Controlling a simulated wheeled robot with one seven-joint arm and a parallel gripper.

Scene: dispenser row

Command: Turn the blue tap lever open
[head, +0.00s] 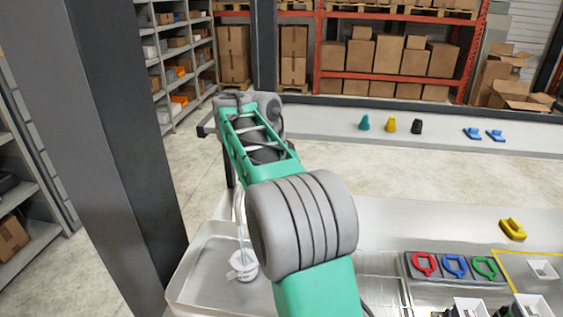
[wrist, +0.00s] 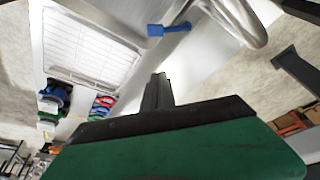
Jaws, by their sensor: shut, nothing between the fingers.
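The blue tap lever (wrist: 168,30) shows in the wrist view, beyond my fingertips near the top. Its paddle lies to the left and a thin stem runs right towards the curved grey tap pipe (wrist: 248,38). My gripper (wrist: 158,78) is shut and empty, its dark fingers together and pointing at the lever side. A gap shows between the fingertips and the lever in the picture; I cannot tell the depth. In the head view my arm hides the lever and my gripper.
A white cup (head: 243,266) stands in the steel basin (head: 190,275), under a pale vertical streak. Red (head: 424,264), blue (head: 455,266) and green (head: 485,267) ring handles lie right of my arm. A yellow object (head: 512,229) sits farther right. A dark pillar (head: 125,140) stands left.

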